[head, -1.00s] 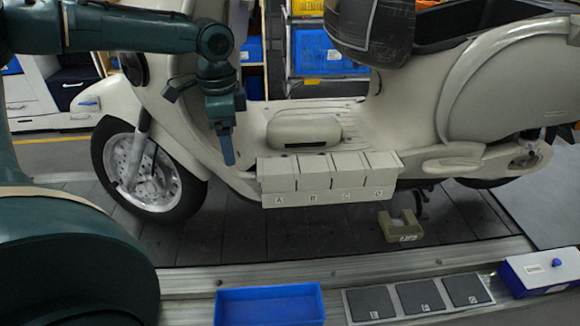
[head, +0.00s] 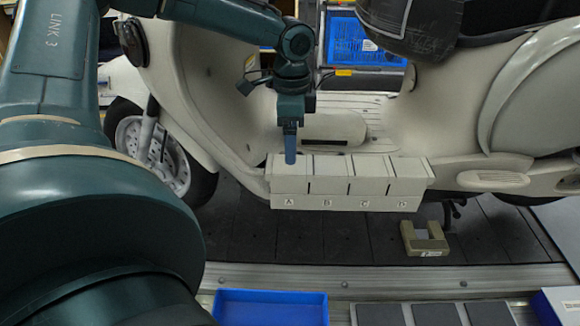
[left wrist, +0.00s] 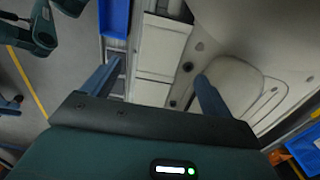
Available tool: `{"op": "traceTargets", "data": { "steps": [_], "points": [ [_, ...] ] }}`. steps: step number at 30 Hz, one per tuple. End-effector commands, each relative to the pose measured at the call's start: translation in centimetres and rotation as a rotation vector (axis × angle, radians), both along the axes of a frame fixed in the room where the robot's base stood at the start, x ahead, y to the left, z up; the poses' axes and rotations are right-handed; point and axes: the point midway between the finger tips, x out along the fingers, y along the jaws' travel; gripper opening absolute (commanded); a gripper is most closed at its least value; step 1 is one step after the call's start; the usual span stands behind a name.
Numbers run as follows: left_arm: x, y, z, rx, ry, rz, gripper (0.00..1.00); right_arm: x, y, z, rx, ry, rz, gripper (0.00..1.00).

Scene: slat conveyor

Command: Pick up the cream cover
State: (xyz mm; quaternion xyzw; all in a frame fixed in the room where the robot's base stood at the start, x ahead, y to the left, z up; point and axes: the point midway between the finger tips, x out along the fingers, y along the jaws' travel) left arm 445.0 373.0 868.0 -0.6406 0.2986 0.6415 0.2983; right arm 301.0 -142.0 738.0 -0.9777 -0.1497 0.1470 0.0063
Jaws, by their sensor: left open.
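The cream cover (head: 336,126) is a low rounded housing with a dark slot. It sits on the scooter's footboard, behind the row of white bins. It also shows in the left wrist view (left wrist: 238,84), close to the right-hand finger. My left gripper (head: 289,150) points down near bin A, at the left and near side of the cover. In the left wrist view its two fingers (left wrist: 158,72) are apart with nothing between them, and the bins show beyond the gap. Contact with the cover is not visible. My right gripper is not in view.
White bins lettered A to D (head: 345,201) stand in front of the footboard. The cream scooter (head: 222,88) rises on both sides. A beige U-shaped block (head: 425,240) lies on the dark slats. A blue tray (head: 270,308) and dark pads (head: 436,314) line the near edge.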

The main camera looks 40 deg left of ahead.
Motion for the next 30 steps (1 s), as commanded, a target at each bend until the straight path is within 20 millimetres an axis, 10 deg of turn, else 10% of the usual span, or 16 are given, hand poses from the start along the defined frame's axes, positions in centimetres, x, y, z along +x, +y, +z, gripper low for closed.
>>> {"op": "traceTargets", "data": {
  "steps": [12, 30],
  "points": [
    [-0.3, 0.3, -5.0, 0.0, 0.001, 0.0, 0.85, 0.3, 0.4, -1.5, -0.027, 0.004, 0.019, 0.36],
    [-0.3, 0.3, -5.6, -0.001, -0.001, 0.0, 0.85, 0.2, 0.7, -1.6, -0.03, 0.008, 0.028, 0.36]
  ]
}}
